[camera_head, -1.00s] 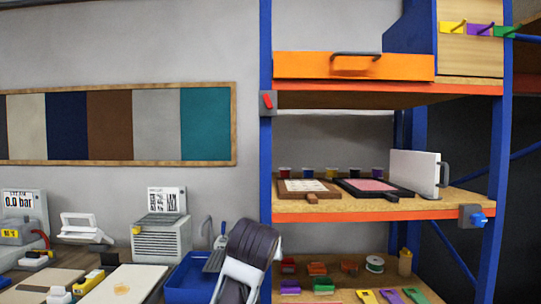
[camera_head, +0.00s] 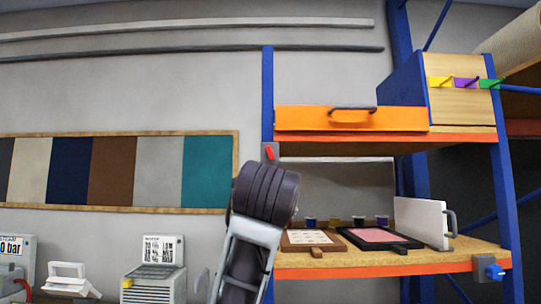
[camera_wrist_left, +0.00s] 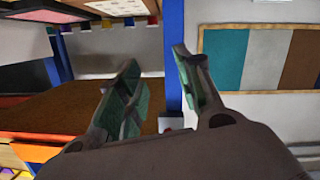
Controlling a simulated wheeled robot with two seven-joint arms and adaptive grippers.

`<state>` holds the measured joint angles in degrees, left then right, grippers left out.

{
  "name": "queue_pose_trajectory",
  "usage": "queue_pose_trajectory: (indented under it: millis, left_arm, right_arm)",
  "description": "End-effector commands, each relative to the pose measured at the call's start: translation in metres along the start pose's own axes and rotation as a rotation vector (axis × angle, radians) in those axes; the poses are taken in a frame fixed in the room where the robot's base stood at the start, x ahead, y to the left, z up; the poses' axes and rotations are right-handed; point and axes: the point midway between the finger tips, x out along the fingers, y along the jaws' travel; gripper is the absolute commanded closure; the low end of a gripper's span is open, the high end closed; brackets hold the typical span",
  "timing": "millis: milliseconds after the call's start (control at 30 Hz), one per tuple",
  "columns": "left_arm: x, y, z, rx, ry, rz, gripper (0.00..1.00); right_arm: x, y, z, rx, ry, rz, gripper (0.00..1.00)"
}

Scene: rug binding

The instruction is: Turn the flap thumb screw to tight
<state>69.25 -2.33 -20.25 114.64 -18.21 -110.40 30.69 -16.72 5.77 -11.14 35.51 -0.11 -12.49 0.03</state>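A grey block with a red turning piece (camera_head: 269,152) sits on the left blue post, beside the orange flap (camera_head: 300,119) with its dark handle. A grey block with a blue knob (camera_head: 494,272) sits at the shelf's right front corner. I cannot tell from its look which is the thumb screw. My left arm rises in the head view just below the red piece; its fingers are hidden there. In the left wrist view, which appears upside down, my left gripper (camera_wrist_left: 155,58) is open and empty, with the blue post beyond its fingers. My right gripper is not in view.
A colour sample board (camera_head: 110,170) hangs on the wall at left. Machines stand below it.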

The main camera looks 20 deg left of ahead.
Motion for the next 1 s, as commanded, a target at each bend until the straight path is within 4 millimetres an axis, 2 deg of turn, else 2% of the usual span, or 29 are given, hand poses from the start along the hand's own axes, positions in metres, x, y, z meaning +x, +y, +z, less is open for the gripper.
queue_pose_trajectory:
  millis: [33, 300, 500, 700, 1000]
  left_arm:
    - [-0.009, 0.003, -0.012, -0.011, 0.021, 0.002, 0.64]
    - [-0.057, 0.014, -0.065, -0.072, 0.116, 0.004, 0.64]
    - [-0.091, 0.020, -0.096, -0.115, 0.176, 0.007, 0.64]
    - [-0.109, 0.022, -0.110, -0.137, 0.206, 0.008, 0.64]
    - [-0.110, 0.022, -0.112, -0.139, 0.208, 0.008, 0.64]
  right_arm:
    - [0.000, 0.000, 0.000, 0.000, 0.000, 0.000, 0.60]
    - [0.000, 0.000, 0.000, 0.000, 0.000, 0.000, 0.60]
    - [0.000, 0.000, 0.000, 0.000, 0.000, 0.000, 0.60]
    - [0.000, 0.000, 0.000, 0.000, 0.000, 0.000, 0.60]
    - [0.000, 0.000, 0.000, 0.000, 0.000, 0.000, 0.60]
